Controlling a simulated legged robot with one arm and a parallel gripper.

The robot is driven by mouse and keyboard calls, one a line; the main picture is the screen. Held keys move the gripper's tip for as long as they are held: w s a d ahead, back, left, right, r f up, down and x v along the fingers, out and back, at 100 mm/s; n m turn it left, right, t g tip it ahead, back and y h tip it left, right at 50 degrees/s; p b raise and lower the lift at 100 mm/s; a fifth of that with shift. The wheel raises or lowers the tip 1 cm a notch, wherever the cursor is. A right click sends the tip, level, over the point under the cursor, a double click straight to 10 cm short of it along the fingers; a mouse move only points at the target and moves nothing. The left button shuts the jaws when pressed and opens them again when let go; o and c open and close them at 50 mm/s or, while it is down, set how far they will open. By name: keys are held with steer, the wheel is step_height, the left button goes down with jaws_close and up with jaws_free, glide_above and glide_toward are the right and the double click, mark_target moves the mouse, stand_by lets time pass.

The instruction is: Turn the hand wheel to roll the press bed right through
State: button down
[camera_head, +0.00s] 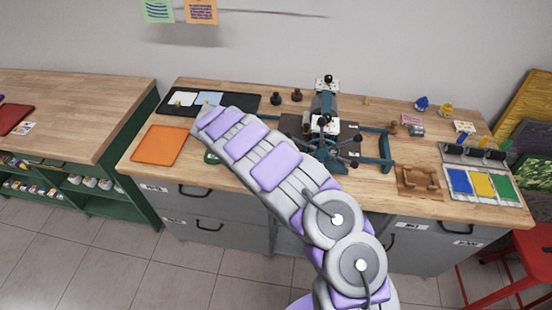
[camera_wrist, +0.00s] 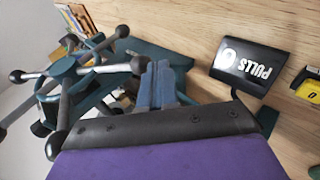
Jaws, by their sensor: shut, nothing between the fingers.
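The press stands in the middle of the bench, with a steel-blue roller and a dark flat bed (camera_head: 292,124) under it. Its hand wheel (camera_head: 322,143) faces me, with metal spokes ending in black ball knobs. In the wrist view the hand wheel (camera_wrist: 64,68) fills the left side. My gripper (camera_wrist: 157,72) is shut and empty, its blue-grey fingers just right of one black knob (camera_wrist: 139,65). I cannot tell whether they touch it. In the head view my arm hides the gripper.
An orange sheet (camera_head: 160,145) and a black tray (camera_head: 243,101) lie left of the press. A wooden piece (camera_head: 418,181) and a colour ink tray (camera_head: 482,187) are on the right.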

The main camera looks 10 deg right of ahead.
steer(key=shift+d, duration=1)
